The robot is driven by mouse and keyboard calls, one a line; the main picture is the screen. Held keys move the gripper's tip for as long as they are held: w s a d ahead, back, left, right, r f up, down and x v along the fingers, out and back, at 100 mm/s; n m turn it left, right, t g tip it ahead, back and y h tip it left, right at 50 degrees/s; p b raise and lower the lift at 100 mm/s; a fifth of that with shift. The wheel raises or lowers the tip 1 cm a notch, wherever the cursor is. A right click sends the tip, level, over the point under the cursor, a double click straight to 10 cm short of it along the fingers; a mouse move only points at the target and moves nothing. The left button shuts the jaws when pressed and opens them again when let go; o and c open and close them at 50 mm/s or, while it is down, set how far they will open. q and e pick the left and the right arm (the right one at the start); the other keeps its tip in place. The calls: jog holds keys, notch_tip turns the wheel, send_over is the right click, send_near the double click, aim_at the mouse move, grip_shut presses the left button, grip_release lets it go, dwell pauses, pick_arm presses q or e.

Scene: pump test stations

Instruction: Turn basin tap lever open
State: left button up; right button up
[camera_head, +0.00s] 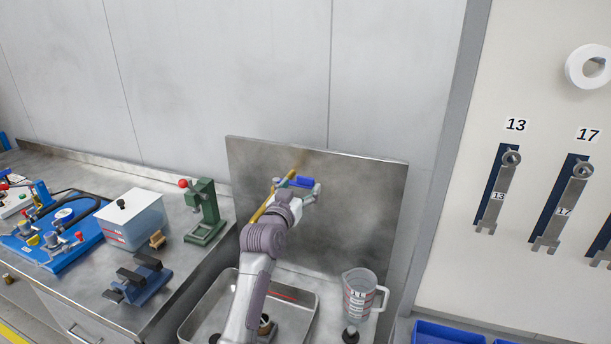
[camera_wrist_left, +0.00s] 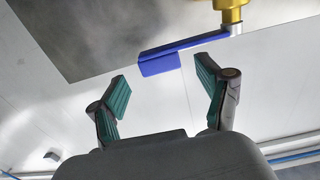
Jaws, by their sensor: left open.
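The blue tap lever (camera_head: 303,182) shows in front of the steel splash panel above the basin. In the left wrist view the lever (camera_wrist_left: 185,46) runs left from a short silver stem under the brass tap body (camera_wrist_left: 230,10), and its end has a blue block. The brass tap pipe (camera_head: 264,206) slants up behind my arm, which hides part of it. My left gripper (camera_wrist_left: 163,83) is open and empty, its green-padded fingers on either side of the lever's end. The lever appears just beyond the fingertips; contact cannot be told. My right gripper is not in view.
The steel basin (camera_head: 205,302) lies below, partly hidden by my arm. A clear measuring jug (camera_head: 357,300) stands at its right. A green press (camera_head: 204,215), a lidded clear box (camera_head: 130,222) and a blue clamp (camera_head: 140,282) stand on the left bench. The splash panel (camera_head: 365,205) is close behind.

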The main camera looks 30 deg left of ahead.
aim_at(304, 181)
pick_arm(q)
jog(key=shift+p+x, duration=0.45)
jog(key=shift+x, duration=1.65)
grip_shut()
